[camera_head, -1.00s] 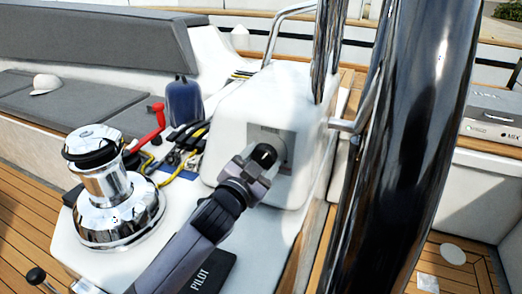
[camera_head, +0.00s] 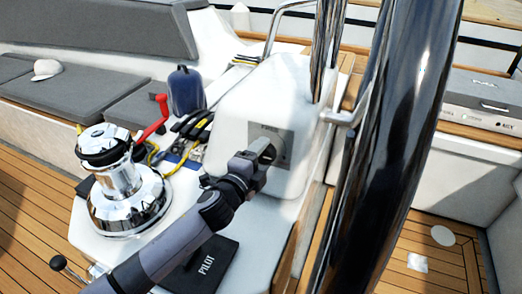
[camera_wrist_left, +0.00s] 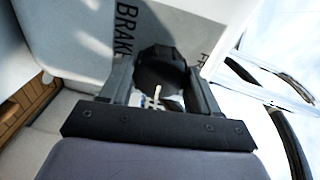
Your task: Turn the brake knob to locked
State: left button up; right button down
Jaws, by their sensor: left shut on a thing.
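The black brake knob (camera_wrist_left: 162,68) sits on a grey plate on the white console, between the two fingers of my left gripper (camera_wrist_left: 160,85) in the left wrist view. Part of the word "BRAKE" (camera_wrist_left: 126,28) shows on the plate beside it. In the head view my left gripper (camera_head: 260,153) reaches the grey plate (camera_head: 286,150) and is shut on the knob, which its fingers mostly hide there. I cannot read the knob's pointer position. My right gripper is not in view.
A chrome winch (camera_head: 122,190) stands left of my left arm, with a red handle (camera_head: 155,120) and ropes behind it. A black "PILOT" book (camera_head: 208,268) lies below the arm. A thick dark shiny post (camera_head: 395,150) rises close on the right.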

pick_arm(q)
jog(key=m+p, duration=0.2)
jog(key=m, duration=0.2)
jog(key=shift+r, duration=0.1)
jog(key=shift+m+g+p, duration=0.3)
jog(key=shift+m+p, duration=0.2)
jog(key=shift+m, duration=0.9)
jog(key=o, duration=1)
jog(key=shift+o, duration=0.2)
jog(key=shift+s, duration=0.1)
jog(key=shift+s+a, duration=0.35)
jog(key=shift+s, duration=0.2)
jog(key=shift+v, duration=2.8)
